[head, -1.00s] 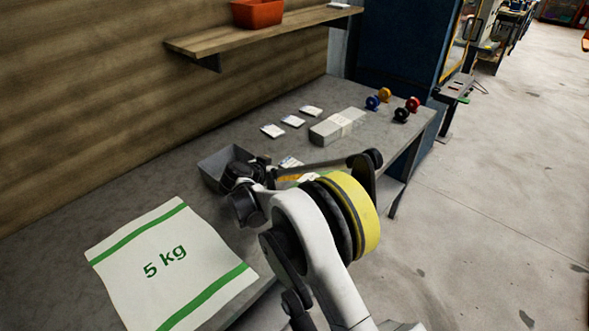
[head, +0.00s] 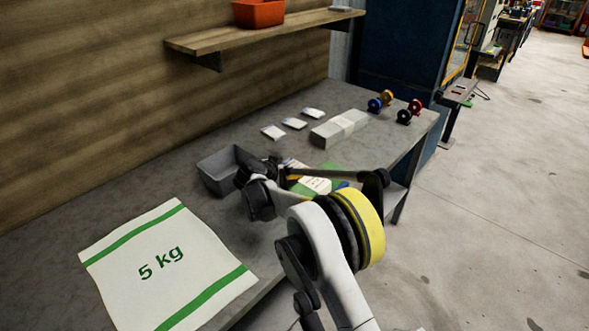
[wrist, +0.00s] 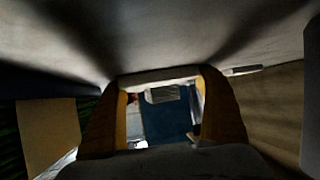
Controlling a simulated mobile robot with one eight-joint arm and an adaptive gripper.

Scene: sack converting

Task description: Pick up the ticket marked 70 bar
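Three small white tickets lie in a row on the grey bench in the head view: a near one (head: 273,132), a middle one (head: 294,123) and a far one (head: 313,113). Their markings are too small to read, so I cannot tell which says 70 bar. My gripper (head: 268,168) is low over the bench beside a grey tray; its fingertips are mostly hidden there. In the wrist view my gripper (wrist: 163,80) has its fingers wide apart. A pale strip (wrist: 160,76) shows between the tips, against the grey surface; I cannot tell whether the fingers touch it.
The grey open tray (head: 215,180) stands left of my gripper. Green and white cards (head: 315,185) lie partly behind my arm. A 5 kg sack (head: 165,262), a long grey block (head: 339,128) and coloured round pieces (head: 380,101) lie on the bench. A shelf (head: 240,40) overhangs it.

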